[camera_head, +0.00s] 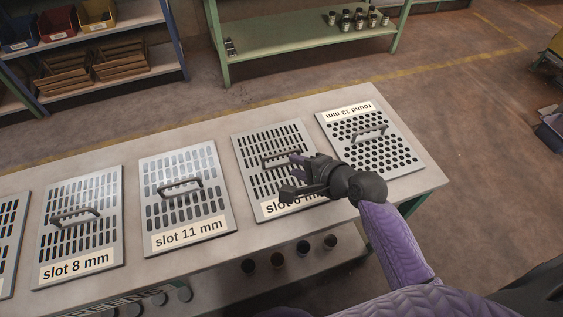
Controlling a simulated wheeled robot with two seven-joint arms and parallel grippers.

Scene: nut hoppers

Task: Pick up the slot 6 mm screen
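The slot 6 mm screen (250,150) is a grey metal plate with rows of narrow slots, lying flat on the table. Its label (285,206) at the near edge is partly covered by my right gripper. A dark bar handle (272,162) stands near the middle of the plate. My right gripper (290,175) is over the right part of this screen, close to the right end of the handle. Its fingers look spread apart with nothing between them. Whether a finger touches the handle cannot be told. My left gripper is not in view.
A green shelf (290,38) and a bin rack (130,65) stand behind, across open floor.

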